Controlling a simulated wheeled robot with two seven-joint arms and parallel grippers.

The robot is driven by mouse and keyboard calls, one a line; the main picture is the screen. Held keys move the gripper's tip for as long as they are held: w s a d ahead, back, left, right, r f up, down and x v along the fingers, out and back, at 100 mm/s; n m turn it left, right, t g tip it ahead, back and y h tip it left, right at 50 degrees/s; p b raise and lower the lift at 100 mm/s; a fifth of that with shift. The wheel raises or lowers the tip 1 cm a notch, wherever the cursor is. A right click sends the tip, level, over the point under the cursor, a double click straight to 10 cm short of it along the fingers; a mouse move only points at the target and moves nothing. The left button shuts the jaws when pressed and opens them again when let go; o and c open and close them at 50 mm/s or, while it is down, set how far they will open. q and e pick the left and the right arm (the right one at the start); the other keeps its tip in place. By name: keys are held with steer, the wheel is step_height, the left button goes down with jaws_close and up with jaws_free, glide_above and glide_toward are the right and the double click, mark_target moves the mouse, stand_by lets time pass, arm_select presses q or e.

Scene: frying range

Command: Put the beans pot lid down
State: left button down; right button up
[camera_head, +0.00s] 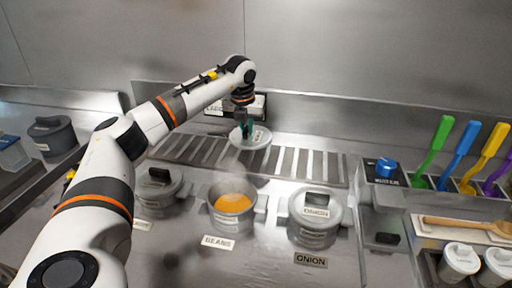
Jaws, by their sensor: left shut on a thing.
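The beans pot (233,222) stands uncovered in the middle of the counter, with orange contents and some steam above it. A label reading BEANS (217,243) lies in front of it. The grey lid (252,143) hangs level above the slotted grate, behind and above the pot. My left gripper (246,128) is shut on the lid from above, at its handle. The fingertips and handle are small and partly hidden. My right gripper is not in view.
A lidded onion pot (314,232) stands right of the beans pot, and another lidded pot (158,200) stands left. The slotted grate (308,165) runs behind them and is clear. Coloured utensils (458,150) stand at right beside a blue knob (385,166).

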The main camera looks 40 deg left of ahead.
mark_target(247, 142)
arm_select(q)
step_height(247, 142, down, 3)
steer(key=shift+r, duration=0.2)
steer(key=shift+f, duration=1.5)
steer(key=shift+f, duration=0.15)
steer(key=c, duration=1.4)
jaws_free()
